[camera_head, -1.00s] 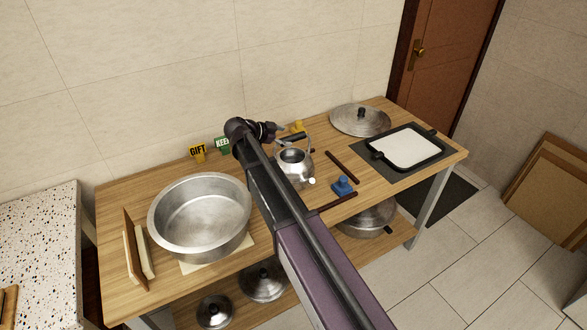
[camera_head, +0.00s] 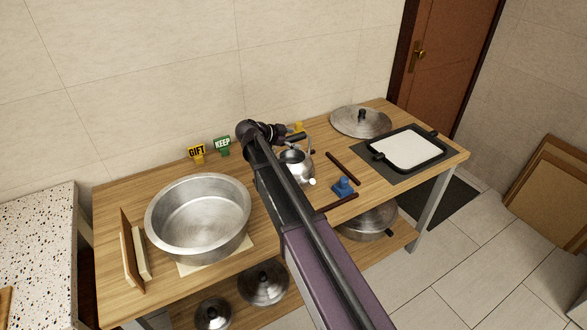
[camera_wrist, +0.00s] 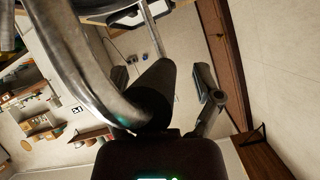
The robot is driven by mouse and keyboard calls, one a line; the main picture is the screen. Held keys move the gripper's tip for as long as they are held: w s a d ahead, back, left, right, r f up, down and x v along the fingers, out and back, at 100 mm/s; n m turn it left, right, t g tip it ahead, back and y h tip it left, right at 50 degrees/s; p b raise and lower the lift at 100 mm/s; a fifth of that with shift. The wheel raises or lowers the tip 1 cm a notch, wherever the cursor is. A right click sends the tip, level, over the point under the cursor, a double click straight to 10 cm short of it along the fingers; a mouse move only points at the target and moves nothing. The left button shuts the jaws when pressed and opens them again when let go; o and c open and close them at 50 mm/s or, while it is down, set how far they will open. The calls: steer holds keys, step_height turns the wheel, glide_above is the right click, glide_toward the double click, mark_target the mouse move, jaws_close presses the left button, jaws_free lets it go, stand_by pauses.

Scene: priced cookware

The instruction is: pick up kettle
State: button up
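The silver kettle (camera_head: 301,168) stands on the wooden table, partly hidden behind my arm, with its dark handle grip (camera_head: 296,137) on top. My gripper (camera_head: 284,134) is at the height of that handle, close beside it; the head view does not show if they touch. A large curved metal band, which looks like the kettle's handle (camera_wrist: 82,70), passes very close to the camera and overlaps the left finger. I cannot tell whether it lies between the fingers.
A big metal basin (camera_head: 198,216) stands left of my arm. GIFT (camera_head: 197,153) and KEEP (camera_head: 222,146) signs stand at the back. Right of the kettle are dark sticks, a blue object (camera_head: 342,186), a lid (camera_head: 361,121) and a black-rimmed tray (camera_head: 408,148).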

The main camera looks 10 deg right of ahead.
jaws_close()
steer(key=shift+r, duration=0.2)
steer(key=shift+r+p, duration=1.7)
steer(key=shift+p, duration=0.15)
steer(key=s+a+r+p, duration=0.1)
steer(key=s, duration=1.5)
steer(key=shift+a, duration=0.25)
steer(key=shift+r, duration=0.1)
